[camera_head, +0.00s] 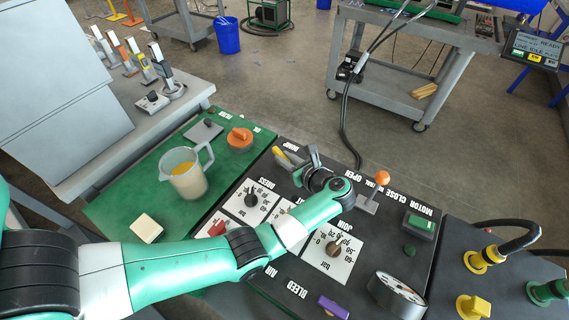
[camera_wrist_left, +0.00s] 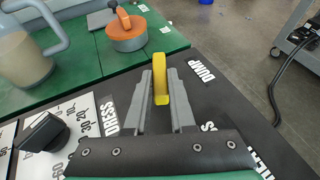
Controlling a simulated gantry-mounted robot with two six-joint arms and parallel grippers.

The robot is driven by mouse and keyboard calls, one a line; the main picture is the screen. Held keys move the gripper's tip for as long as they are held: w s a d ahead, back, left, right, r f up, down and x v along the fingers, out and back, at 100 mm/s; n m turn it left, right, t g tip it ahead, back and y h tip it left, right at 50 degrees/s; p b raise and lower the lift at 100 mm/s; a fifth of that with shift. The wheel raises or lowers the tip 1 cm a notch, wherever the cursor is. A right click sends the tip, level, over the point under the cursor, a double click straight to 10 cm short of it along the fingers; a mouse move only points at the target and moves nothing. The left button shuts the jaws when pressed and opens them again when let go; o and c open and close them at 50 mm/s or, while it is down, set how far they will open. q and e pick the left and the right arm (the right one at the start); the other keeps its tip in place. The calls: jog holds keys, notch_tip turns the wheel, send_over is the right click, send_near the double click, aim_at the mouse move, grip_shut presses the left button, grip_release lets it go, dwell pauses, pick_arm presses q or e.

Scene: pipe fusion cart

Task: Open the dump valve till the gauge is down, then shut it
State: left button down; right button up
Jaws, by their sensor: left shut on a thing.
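The yellow dump valve lever (camera_wrist_left: 163,72) stands beside the DUMP label in the left wrist view. It shows as a small yellow tip in the head view (camera_head: 279,150). My left gripper (camera_wrist_left: 162,90) is shut on the lever, one grey finger on each side. In the head view my left gripper (camera_head: 290,162) is at the far edge of the black panel, and my arm hides part of it. My right gripper is out of view.
An orange-knobbed lever (camera_head: 382,178), dial knobs (camera_head: 335,248) and a purple lever (camera_head: 333,307) share the panel (camera_head: 300,290). A jug (camera_head: 184,174), an orange-topped tin (camera_head: 240,138) and a pale block (camera_head: 146,228) stand on the green top. Open floor lies beyond.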

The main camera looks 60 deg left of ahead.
pick_arm(q)
jog(key=shift+f, duration=0.15)
jog(key=c, duration=0.8)
grip_release()
jog(key=shift+o, duration=0.2)
jog(key=shift+w+d+r, duration=0.15)
jog(key=shift+d+r, duration=0.2)
jog(key=shift+d, duration=0.05)
jog(key=p+v, duration=0.1)
jog(key=v, duration=0.9)
jog(key=shift+d, duration=0.35)
jog(key=shift+r, duration=0.1)
